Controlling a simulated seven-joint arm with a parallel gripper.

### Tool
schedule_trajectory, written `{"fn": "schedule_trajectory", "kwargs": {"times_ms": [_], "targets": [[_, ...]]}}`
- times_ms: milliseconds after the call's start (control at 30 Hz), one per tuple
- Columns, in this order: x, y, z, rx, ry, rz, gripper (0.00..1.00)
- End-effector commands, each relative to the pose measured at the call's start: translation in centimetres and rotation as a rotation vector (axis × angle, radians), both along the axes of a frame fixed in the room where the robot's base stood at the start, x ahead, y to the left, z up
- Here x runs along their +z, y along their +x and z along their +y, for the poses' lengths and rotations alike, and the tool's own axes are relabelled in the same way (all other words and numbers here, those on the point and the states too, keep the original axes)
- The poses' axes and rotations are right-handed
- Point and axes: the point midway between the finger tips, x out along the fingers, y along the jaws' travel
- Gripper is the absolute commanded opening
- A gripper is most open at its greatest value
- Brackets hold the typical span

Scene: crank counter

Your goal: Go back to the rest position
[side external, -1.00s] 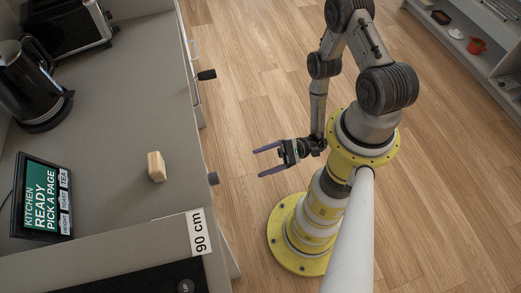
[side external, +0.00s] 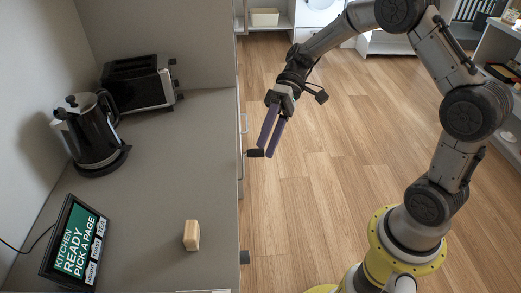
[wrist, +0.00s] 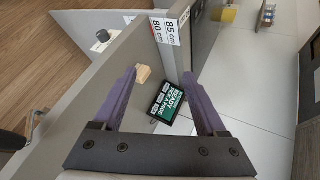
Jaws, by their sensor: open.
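My gripper (side external: 266,151) is open and empty, its two purple fingers pointing down beside the counter's front edge in the side view. In the wrist view my gripper (wrist: 159,73) has its fingers well apart with nothing between the tips. A black crank knob (side external: 256,153) on the counter front appears just left of the fingertips; I cannot tell whether they touch. The grey counter (side external: 160,190) lies left of my gripper.
On the counter are a wooden block (side external: 191,235), a tablet (side external: 76,243), a kettle (side external: 92,135) and a toaster (side external: 138,82). A second, dark knob (side external: 244,257) sticks out at the front. Open wooden floor (side external: 315,190) lies right of the counter.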

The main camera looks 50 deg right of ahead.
Motion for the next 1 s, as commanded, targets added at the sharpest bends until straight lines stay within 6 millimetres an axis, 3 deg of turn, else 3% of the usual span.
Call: {"fn": "schedule_trajectory", "kwargs": {"times_ms": [33,200,400,600,700,833,1000], "targets": [[2.2,-1.2,0.5,0.025,-0.069,-0.050,0.74],[7.1,-6.0,1.1,0.051,-0.298,-0.194,0.74],[10.3,-12.3,-0.1,-0.003,-0.555,-0.394,0.74],[10.5,-17.3,-3.3,-0.158,-0.776,-0.594,0.74],[9.6,-18.5,-5.1,-0.253,-0.858,-0.642,0.74],[7.7,-18.5,-7.1,-0.352,-0.940,-0.629,0.74],[8.0,-17.7,-7.6,-0.447,-0.945,-0.626,0.74]]}}
